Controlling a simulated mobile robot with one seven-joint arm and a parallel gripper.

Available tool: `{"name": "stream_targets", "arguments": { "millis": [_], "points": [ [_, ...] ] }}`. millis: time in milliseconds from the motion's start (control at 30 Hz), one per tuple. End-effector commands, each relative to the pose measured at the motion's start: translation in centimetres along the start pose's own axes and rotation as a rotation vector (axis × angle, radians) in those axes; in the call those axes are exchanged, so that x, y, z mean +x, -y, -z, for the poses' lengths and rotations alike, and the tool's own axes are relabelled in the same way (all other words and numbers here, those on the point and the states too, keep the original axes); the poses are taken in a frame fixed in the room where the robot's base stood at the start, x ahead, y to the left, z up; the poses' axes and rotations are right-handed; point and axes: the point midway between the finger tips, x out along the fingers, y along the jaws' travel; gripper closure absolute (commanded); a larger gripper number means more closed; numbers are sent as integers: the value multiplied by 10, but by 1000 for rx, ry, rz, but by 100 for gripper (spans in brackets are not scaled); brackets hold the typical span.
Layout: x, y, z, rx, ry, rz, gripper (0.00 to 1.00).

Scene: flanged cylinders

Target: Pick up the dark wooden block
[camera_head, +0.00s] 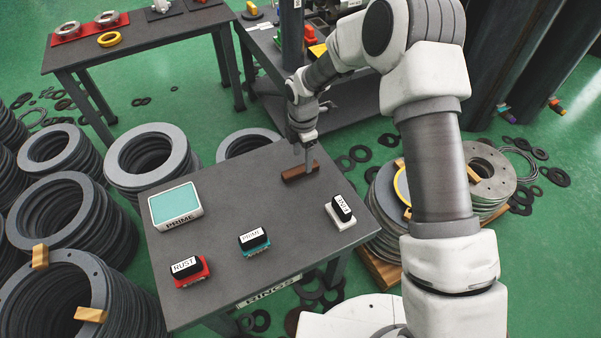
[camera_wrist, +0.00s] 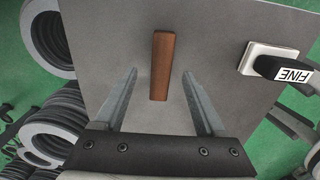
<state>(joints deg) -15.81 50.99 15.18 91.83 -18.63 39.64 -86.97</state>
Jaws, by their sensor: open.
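The dark wooden block (camera_head: 294,174) is a reddish-brown bar lying flat near the far right edge of the grey table (camera_head: 215,225). In the wrist view the block (camera_wrist: 162,66) lies lengthwise between the lines of my two fingers, mostly beyond their tips. My gripper (camera_head: 309,165) reaches down at the block's right end in the head view. In the wrist view my gripper (camera_wrist: 159,74) is open, with clear space on both sides of the block. I cannot tell the exact height of the fingertips above the table.
On the table stand a white brush block marked FINE (camera_head: 341,213), a teal one marked PRIME (camera_head: 254,241), a red one marked RUST (camera_head: 189,271) and a teal-topped PRIME box (camera_head: 175,205). Stacked rings (camera_head: 152,155) crowd the table's left side.

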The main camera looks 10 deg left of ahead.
Motion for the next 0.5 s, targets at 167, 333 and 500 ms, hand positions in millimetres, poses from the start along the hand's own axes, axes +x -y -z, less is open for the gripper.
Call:
{"name": "stream_targets", "arguments": {
  "millis": [167, 333, 500],
  "points": [
    [32, 2, 2, -2, -1, 2, 28],
    [35, 2, 2, -1, 0, 0, 28],
    [35, 2, 2, -1, 0, 0, 38]
  ]
}}
